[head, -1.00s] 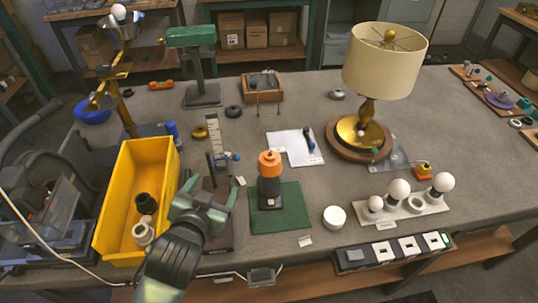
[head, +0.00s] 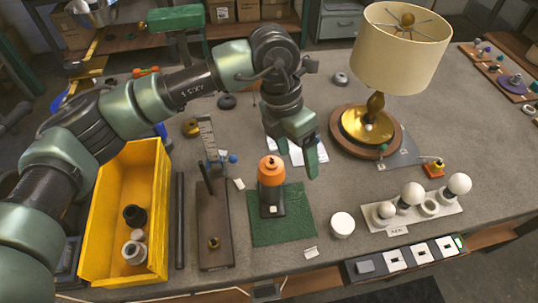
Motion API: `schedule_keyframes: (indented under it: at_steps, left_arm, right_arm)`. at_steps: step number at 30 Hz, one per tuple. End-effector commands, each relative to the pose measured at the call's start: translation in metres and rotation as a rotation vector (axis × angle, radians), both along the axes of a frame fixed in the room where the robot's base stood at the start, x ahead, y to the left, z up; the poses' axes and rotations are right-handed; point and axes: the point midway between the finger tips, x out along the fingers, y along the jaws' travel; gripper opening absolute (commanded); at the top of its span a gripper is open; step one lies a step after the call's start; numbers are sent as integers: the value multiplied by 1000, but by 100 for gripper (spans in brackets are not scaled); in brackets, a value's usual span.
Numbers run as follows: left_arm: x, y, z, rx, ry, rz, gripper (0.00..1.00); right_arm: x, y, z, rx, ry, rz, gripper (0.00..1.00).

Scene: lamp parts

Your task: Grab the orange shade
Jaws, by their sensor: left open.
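The orange shade (head: 271,169) sits upright on top of a dark stand (head: 272,202) on a green mat (head: 288,228), near the front middle of the table. My left arm reaches in from the left across the table. My left gripper (head: 305,155) is open and empty, pointing down just behind and to the right of the orange shade in the picture, apart from it. The gripper partly covers the white paper behind it. My right gripper is not in view.
A yellow bin (head: 104,232) with dark and white parts stands at left. A brass lamp with a cream shade (head: 402,52) stands at back right. A bulb rack (head: 445,208) and a white round part (head: 342,225) lie right of the mat.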

Motion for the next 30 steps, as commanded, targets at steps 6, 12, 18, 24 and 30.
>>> schedule_keyframes:
  at_steps: [6, 12, 18, 24, 30]
  left_arm:
    - [33, 52, 6, 232, -97, 55, 76]
    - [32, 53, -14, 238, -97, 55, 76]
    - [24, 51, -38, 237, -94, 54, 76]
    - [24, 50, -64, 234, -97, 54, 76]
    - [24, 50, -69, 233, -99, 53, 76]
  right_arm:
    - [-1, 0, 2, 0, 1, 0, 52]
    - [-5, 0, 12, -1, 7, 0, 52]
    - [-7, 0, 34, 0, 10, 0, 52]
    - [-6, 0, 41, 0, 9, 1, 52]
    - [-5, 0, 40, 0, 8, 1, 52]
